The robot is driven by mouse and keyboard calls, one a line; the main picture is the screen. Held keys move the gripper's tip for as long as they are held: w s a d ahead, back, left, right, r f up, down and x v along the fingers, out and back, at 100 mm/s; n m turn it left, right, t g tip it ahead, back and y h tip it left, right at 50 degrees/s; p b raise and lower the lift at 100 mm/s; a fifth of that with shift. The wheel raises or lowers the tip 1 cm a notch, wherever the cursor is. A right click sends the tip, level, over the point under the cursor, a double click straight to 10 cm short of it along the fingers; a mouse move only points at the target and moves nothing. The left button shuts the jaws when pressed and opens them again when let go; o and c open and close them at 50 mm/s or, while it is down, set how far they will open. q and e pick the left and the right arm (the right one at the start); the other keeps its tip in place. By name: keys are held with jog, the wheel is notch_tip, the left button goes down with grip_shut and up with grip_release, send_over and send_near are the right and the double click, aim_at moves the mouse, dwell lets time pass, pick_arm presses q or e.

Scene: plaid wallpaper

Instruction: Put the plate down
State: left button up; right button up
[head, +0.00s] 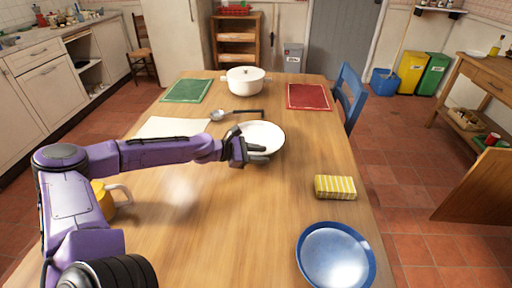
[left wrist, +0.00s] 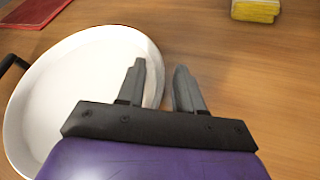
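A white plate (head: 264,136) rests on the wooden table (head: 215,215), apparently flat. It also shows in the left wrist view (left wrist: 75,90), filling the left side. My left gripper (head: 262,153) is at the plate's near edge. In the left wrist view the gripper (left wrist: 162,85) has its fingers apart, with bare table visible in the gap. The plate's rim shows just beside the left finger, partly within the gap; I cannot tell whether it touches. My right gripper is in neither view.
A ladle (head: 218,115) lies behind the plate, and a white pot (head: 245,80) stands farther back. A yellow mug (head: 103,200) is partly behind my left arm. The middle front is clear.

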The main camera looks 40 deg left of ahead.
pick_arm(q)
jog(key=shift+s+r, duration=0.1)
grip_shut()
dwell(1.2)
